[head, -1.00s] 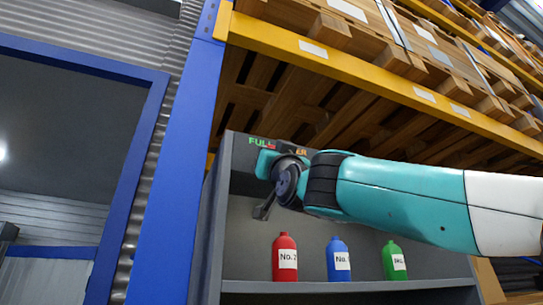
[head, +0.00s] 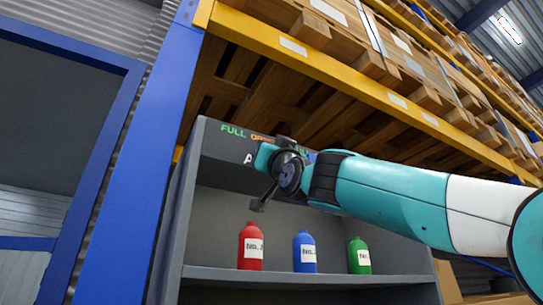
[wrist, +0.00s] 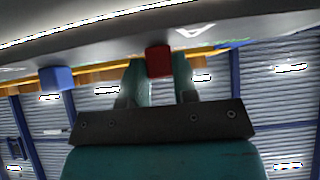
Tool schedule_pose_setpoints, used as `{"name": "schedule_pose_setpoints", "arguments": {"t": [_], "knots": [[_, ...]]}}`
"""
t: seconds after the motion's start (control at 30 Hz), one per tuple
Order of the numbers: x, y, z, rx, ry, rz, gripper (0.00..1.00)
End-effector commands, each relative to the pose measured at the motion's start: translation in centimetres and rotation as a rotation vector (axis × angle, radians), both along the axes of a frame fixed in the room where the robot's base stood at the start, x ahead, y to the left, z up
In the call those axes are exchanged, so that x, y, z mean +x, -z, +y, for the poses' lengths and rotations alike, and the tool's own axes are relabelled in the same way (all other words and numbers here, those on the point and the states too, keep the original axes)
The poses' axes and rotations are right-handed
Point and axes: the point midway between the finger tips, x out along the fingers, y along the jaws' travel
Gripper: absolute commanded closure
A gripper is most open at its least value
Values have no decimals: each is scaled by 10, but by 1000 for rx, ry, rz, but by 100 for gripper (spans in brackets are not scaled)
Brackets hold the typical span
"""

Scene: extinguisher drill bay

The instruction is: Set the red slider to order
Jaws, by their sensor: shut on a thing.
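The red slider (wrist: 159,60) shows in the wrist view as a block under a pale ledge, between the two teal fingers of my gripper (wrist: 161,77). The gripper is shut on it. In the head view my gripper (head: 263,156) is up against the top panel of the grey shelf unit, just below the label row. A green FULL label (head: 233,130) is left of it. An orange label (head: 261,138), partly covered by my wrist, is just above it. The red slider is hidden in the head view.
A blue slider block (wrist: 56,79) hangs under the same ledge, left of my gripper. Red (head: 250,250), blue (head: 305,254) and green (head: 359,258) bottles stand on the grey shelf (head: 300,276) below my arm. A blue rack post (head: 135,165) rises to the left.

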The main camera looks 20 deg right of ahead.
Motion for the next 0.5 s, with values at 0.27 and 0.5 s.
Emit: {"name": "schedule_pose_setpoints", "arguments": {"t": [0.27, 0.5], "knots": [[0, -1, -3, 4, 6, -1, 66], [0, -1, -2, 3, 4, -1, 47]]}}
